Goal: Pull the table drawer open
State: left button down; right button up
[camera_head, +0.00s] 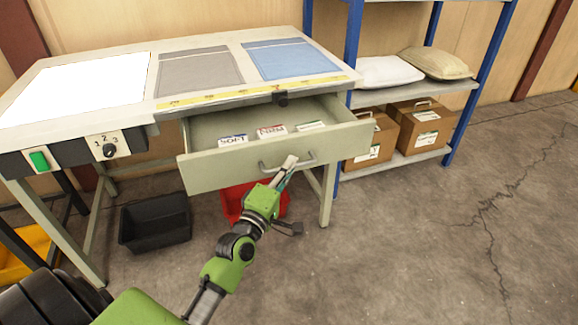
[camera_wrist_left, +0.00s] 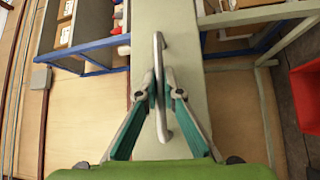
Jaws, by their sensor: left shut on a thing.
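The table drawer (camera_head: 230,167) is pulled out from under the work table (camera_head: 135,112), and its inside shows. Its grey handle (camera_head: 308,160) is on the front panel. My left gripper (camera_head: 288,167) is at the handle, shut on it. In the left wrist view the two fingers of my left gripper (camera_wrist_left: 160,92) close around the handle bar (camera_wrist_left: 159,60), in front of the pale drawer front (camera_wrist_left: 160,20). Several small labelled cards or packets (camera_head: 271,131) stand inside the drawer. My right gripper is not in view.
A grey and a blue fabric piece (camera_head: 290,59) lie on the table top beside a yellow ruler strip (camera_head: 235,94). A black bin (camera_head: 155,222) and a red bin (camera_head: 232,200) are below. A blue-framed shelf (camera_head: 350,45) holds pillows and cardboard boxes. The floor at right is clear.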

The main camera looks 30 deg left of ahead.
pick_arm(q)
jog(key=c, duration=2.2)
grip_release()
jog(key=shift+o, duration=0.2)
jog(key=s+f, duration=0.1)
jog(key=s, duration=1.1)
jog(key=shift+d+f, duration=0.3)
jog(key=shift+d, duration=0.1)
